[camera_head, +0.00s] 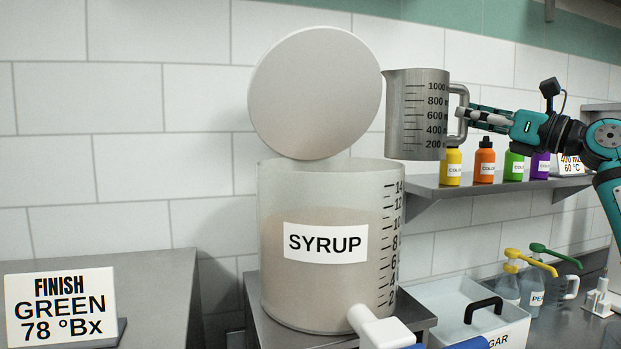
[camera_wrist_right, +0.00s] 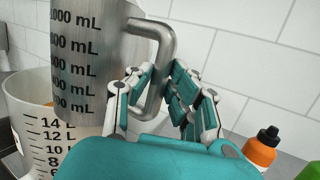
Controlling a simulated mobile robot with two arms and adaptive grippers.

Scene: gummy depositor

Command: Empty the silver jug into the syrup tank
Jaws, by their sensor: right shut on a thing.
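The silver jug (camera_head: 418,115) has a dark volume scale and is upright in the head view, up and to the right of the syrup tank. My right gripper (camera_head: 464,117) is shut on the jug's handle; the right wrist view shows the fingers (camera_wrist_right: 160,92) around the handle of the jug (camera_wrist_right: 88,60). The syrup tank (camera_head: 318,285) is a large translucent tub with a SYRUP label and a scale, partly filled with pale brown liquid. Its round lid (camera_head: 315,92) stands tipped up above the rim. The tank's rim also shows in the wrist view (camera_wrist_right: 30,100). My left gripper is not in view.
A shelf (camera_head: 435,205) with several colour bottles (camera_head: 484,165) is right of the tank. Below are a sugar bin (camera_head: 450,300) and pump bottles (camera_head: 530,285). A sign (camera_head: 62,305) reads FINISH GREEN 78 °Bx at left.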

